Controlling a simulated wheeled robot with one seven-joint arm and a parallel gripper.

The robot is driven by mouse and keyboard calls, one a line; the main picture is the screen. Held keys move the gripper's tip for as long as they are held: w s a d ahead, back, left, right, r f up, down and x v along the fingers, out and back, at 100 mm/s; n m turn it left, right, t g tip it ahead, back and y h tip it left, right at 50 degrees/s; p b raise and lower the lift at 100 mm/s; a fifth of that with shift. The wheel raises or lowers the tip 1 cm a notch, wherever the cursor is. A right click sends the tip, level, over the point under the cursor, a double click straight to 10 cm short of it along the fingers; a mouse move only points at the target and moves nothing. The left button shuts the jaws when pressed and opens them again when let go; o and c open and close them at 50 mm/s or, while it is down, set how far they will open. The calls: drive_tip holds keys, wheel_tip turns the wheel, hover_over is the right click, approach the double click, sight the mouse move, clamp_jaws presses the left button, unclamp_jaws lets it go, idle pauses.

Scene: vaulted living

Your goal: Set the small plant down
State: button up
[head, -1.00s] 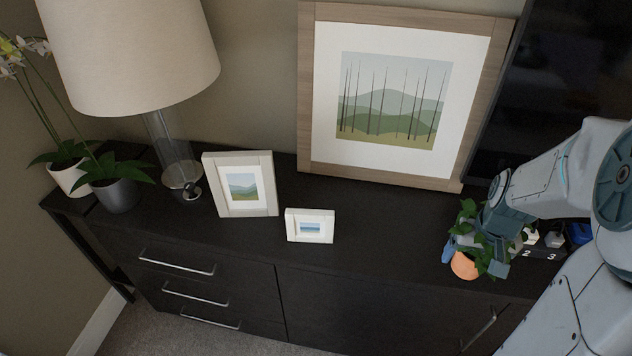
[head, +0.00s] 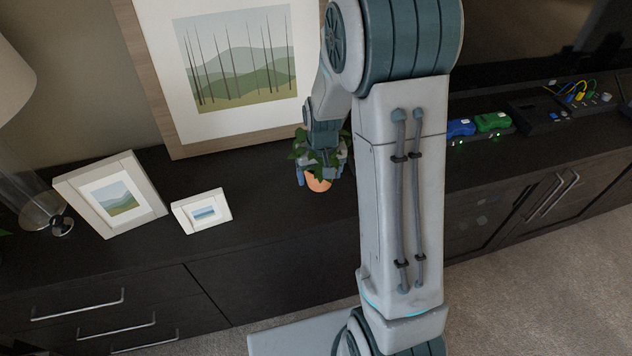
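The small plant (head: 318,181) has green leaves and an orange pot. It is at the end of my arm, over the dark cabinet top, to the right of the small picture frame. My gripper (head: 320,172) is around the plant, with a finger on each side of it. The fingers look closed on the plant, though leaves and the arm hide part of the grip. I cannot tell whether the pot's bottom touches the cabinet top.
The dark cabinet (head: 260,215) has free room between the small white frame (head: 202,211) and the plant. A larger white frame (head: 112,195), a glass-based lamp (head: 45,205) and a big wooden-framed picture (head: 160,100) stand nearby. Blue and green devices (head: 478,126) lie to the right.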

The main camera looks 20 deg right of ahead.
sight(317, 183)
drive_tip(key=shift+w+a+f, duration=0.25)
drive_tip(key=shift+w+f, duration=0.05)
drive_tip(key=shift+w, duration=0.1)
drive_tip(key=shift+f, duration=2)
drive_tip(key=shift+f, duration=0.15)
drive_tip(key=o, duration=1.3)
